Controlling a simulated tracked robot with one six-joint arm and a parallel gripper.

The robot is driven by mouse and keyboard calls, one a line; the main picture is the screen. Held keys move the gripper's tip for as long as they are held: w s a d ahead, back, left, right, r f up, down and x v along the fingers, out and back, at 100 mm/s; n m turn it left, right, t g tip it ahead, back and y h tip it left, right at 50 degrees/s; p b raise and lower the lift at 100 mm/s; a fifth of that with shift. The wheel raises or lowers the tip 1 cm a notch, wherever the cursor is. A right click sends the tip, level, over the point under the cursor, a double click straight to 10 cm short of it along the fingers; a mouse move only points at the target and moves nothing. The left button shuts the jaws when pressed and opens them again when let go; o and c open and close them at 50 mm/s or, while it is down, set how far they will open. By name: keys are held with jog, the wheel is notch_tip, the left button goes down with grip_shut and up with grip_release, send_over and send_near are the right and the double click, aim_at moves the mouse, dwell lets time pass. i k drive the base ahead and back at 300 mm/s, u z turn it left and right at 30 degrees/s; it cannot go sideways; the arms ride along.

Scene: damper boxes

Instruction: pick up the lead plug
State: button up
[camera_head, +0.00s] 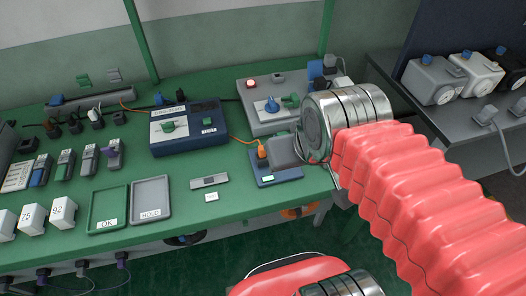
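An orange plug (262,151) with a dark lower part stands at a small dark-blue unit (278,178) near the front edge of the green bench. An orange lead (243,139) runs from it back toward the blue tester box (188,128). My gripper (272,154), a grey block at the end of my red-sleeved arm, is right beside the plug on its right, over the blue unit. The fingers are small and partly hidden by the gripper body, so I cannot tell whether they touch the plug or how far apart they are.
A grey box with a red lamp (271,100) stands behind my gripper. A green OK tray (108,209) and a grey HOLD tray (150,203) lie at the left. A small grey bar (209,181) lies between. A grey side table (453,118) holds several boxes.

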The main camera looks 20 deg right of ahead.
aim_at(262, 153)
jog(key=k, duration=1.3)
jog(key=u, duration=0.35)
jog(key=i, duration=0.45)
jog(key=u, duration=0.45)
jog(key=i, duration=1.1)
jog(key=z, duration=0.25)
